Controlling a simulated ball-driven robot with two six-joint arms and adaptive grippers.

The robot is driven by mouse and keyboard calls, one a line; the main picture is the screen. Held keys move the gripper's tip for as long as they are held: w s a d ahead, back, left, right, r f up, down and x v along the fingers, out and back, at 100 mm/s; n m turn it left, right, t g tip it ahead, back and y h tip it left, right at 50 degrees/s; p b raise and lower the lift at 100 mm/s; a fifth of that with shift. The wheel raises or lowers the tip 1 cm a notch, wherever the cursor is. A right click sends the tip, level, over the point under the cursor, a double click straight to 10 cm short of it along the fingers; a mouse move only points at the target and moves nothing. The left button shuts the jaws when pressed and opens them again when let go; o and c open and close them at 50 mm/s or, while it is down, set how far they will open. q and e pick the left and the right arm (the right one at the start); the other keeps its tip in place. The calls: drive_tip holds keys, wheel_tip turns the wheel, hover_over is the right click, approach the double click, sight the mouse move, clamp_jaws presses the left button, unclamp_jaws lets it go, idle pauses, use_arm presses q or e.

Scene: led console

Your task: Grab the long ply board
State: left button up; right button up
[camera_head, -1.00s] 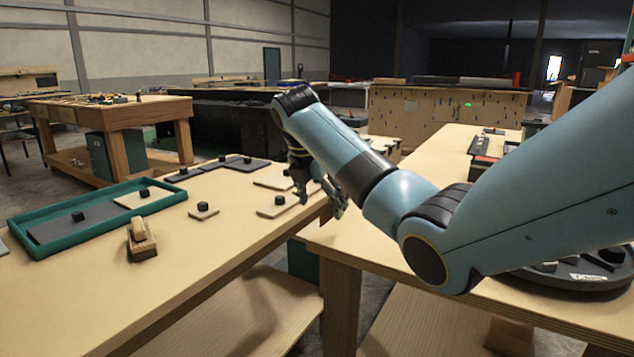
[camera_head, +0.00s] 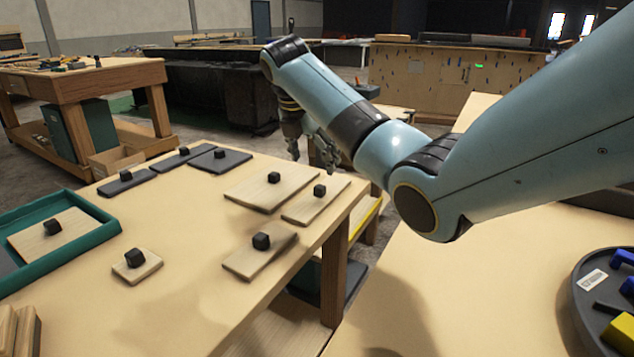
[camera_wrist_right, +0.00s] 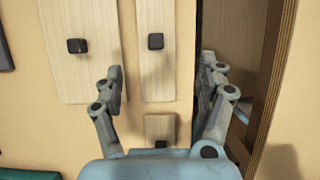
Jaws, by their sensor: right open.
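A long, narrow ply board (camera_head: 303,210) with a black knob lies flat near the right edge of the left table; it also shows in the right wrist view (camera_wrist_right: 156,75). A wider ply board (camera_head: 250,190) with a knob lies beside it on the left, also in the right wrist view (camera_wrist_right: 78,80). A shorter ply board (camera_head: 245,262) lies nearer me, and partly shows at the bottom of the right wrist view (camera_wrist_right: 157,123). My right gripper (camera_head: 311,160) is open and empty above the far end of the narrow board; in the right wrist view its fingers (camera_wrist_right: 162,70) straddle that board. My left gripper is out of view.
A small square ply piece (camera_head: 148,270) and dark plates (camera_head: 218,163) lie on the left table. A green tray (camera_head: 75,248) holds a board at left. A gap separates the tables. A round dark tray (camera_head: 580,290) stands on the right table.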

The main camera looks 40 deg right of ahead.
drive_tip(key=b, duration=0.1)
hover_over(319, 186)
drive_tip(key=s+a, duration=0.1)
drive_tip(key=a, duration=0.1)
wheel_tip(319, 186, down, 4)
drive_tip(key=shift+d+f, duration=0.3)
drive_tip(key=shift+f, duration=0.15)
drive_tip(key=b+x, duration=0.1)
drive_tip(key=x, duration=0.3)
drive_tip(key=shift+w+f+b, duration=0.2)
drive_tip(key=shift+f+b, duration=0.1)
drive_tip(key=shift+f, duration=0.05)
drive_tip(key=shift+d+f, duration=0.1)
drive_tip(key=shift+f, duration=0.25)
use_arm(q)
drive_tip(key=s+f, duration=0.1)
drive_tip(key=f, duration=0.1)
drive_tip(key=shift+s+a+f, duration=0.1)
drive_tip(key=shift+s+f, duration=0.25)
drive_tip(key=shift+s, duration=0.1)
use_arm(e)
drive_tip(key=shift+r, duration=0.1)
drive_tip(key=shift+c, duration=1)
drive_tip(key=c, duration=0.8)
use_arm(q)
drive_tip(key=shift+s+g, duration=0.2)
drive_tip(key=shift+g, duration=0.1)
use_arm(e)
drive_tip(key=shift+c, duration=0.2)
